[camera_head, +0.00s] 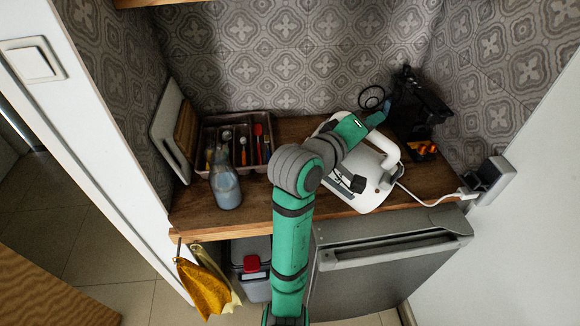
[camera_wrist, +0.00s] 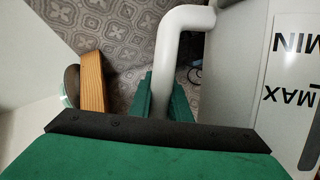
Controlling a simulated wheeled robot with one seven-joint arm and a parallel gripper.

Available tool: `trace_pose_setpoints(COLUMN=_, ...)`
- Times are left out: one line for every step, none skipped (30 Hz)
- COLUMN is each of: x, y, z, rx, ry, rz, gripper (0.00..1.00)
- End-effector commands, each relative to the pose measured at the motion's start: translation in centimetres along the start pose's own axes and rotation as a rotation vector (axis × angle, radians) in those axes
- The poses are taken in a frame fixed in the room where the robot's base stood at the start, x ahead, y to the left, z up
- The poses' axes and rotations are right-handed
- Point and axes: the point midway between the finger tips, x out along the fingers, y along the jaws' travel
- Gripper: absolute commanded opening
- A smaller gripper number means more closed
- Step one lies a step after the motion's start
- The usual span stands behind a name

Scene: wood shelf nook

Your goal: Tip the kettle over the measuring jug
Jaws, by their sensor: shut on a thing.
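The white kettle (camera_head: 372,190) is at the right of the wooden counter in the head view, partly hidden by my arm. In the wrist view its pale handle (camera_wrist: 182,35) runs down between the green fingers of my gripper (camera_wrist: 165,98), which is shut on it. The kettle body (camera_wrist: 245,75) fills the right side there, with MIN and MAX marks upside down in the picture. My gripper (camera_head: 377,118) is only partly visible in the head view. A bluish translucent vessel (camera_head: 226,187) stands at the counter's left front; I cannot tell whether it is the measuring jug.
A utensil tray (camera_head: 208,133) and leaning boards (camera_head: 168,120) are at the left. A black appliance (camera_head: 420,105) stands at the back right. A white cord (camera_head: 430,200) runs to the wall socket (camera_head: 492,178). Patterned walls enclose the counter. Cloths (camera_head: 205,285) hang below.

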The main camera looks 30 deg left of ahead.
Motion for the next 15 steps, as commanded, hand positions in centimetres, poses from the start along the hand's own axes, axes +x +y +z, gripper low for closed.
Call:
trace_pose_setpoints(x=-0.07, y=0.17, z=-0.14, rx=-0.002, ry=0.002, rz=0.004, gripper=0.0)
trace_pose_setpoints(x=-0.09, y=0.18, z=-0.19, rx=-0.005, ry=0.002, rz=0.005, gripper=0.0)
trace_pose_setpoints(x=-0.12, y=0.21, z=-0.25, rx=-0.008, ry=0.002, rz=0.006, gripper=0.0)
trace_pose_setpoints(x=-0.13, y=0.23, z=-0.3, rx=-0.01, ry=0.002, rz=0.007, gripper=0.0)
trace_pose_setpoints(x=-0.15, y=0.24, z=-0.35, rx=-0.012, ry=0.002, rz=0.008, gripper=0.0)
trace_pose_setpoints(x=-0.17, y=0.27, z=-0.4, rx=-0.015, ry=0.002, rz=0.01, gripper=0.0)
trace_pose_setpoints(x=-0.19, y=0.29, z=-0.44, rx=-0.018, ry=0.002, rz=0.011, gripper=0.0)
trace_pose_setpoints(x=-0.2, y=0.31, z=-0.48, rx=-0.02, ry=0.002, rz=0.012, gripper=0.0)
trace_pose_setpoints(x=-0.22, y=0.35, z=-0.52, rx=-0.023, ry=0.002, rz=0.013, gripper=0.0)
trace_pose_setpoints(x=-0.24, y=0.37, z=-0.56, rx=-0.025, ry=0.002, rz=0.014, gripper=0.0)
trace_pose_setpoints(x=-0.26, y=0.39, z=-0.6, rx=-0.028, ry=0.002, rz=0.015, gripper=0.0)
trace_pose_setpoints(x=-0.28, y=0.42, z=-0.65, rx=-0.031, ry=0.001, rz=0.016, gripper=0.0)
trace_pose_setpoints(x=-0.3, y=0.44, z=-0.68, rx=-0.033, ry=0.001, rz=0.017, gripper=0.0)
trace_pose_setpoints(x=-0.31, y=0.46, z=-0.72, rx=-0.035, ry=0.001, rz=0.018, gripper=0.0)
trace_pose_setpoints(x=-0.34, y=0.49, z=-0.78, rx=-0.038, ry=0.001, rz=0.02, gripper=0.0)
